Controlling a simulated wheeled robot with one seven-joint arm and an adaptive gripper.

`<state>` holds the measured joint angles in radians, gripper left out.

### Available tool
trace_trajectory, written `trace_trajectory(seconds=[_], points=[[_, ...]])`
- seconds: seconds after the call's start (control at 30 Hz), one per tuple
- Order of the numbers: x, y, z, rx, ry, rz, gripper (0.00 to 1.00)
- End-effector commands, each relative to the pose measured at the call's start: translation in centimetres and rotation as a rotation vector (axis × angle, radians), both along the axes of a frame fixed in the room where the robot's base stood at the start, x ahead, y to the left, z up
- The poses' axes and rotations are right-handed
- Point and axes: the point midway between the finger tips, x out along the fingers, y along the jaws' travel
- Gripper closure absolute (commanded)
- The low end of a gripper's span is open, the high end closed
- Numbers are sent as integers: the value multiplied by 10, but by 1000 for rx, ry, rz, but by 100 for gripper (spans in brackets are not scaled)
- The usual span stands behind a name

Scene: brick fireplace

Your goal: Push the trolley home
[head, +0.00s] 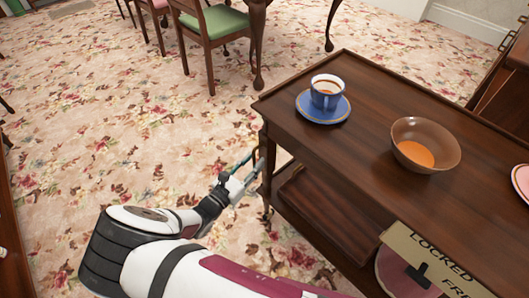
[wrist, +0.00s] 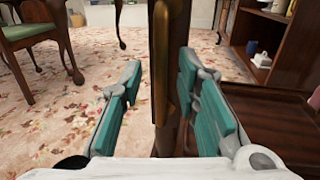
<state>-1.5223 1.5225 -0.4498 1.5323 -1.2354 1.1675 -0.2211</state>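The trolley (head: 345,150) is a dark wooden two-tier cart at the right of the head view. Its lower shelf also shows in the wrist view (wrist: 275,125). My gripper (head: 245,175) is at the trolley's near left corner, below the top. In the wrist view, my gripper's teal fingers (wrist: 160,75) are spread on either side of an upright post with a brass strip (wrist: 160,60). A gap shows at the left finger; I cannot tell whether the right one touches. A blue cup (head: 326,92) on a blue saucer (head: 323,118) and a brown bowl (head: 425,144) with orange contents stand on top.
A sign (head: 428,262) reading "LOCKED" and, partly cut off, "FRE", with a pink disc and dark pointer, is low on the trolley. A pink plate (head: 521,180) is at the right edge. A green-seated chair (head: 212,30) stands behind. Flowered carpet (head: 110,120) is open at left.

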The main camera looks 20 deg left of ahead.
Motion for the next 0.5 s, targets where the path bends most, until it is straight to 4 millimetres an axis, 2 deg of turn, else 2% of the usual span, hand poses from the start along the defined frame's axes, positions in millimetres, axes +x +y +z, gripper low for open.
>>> trace_trajectory(seconds=[0.37, 0.5], points=[[1, 1, 0, 0, 0, 5, 70], [1, 1, 0, 0, 0, 5, 100]])
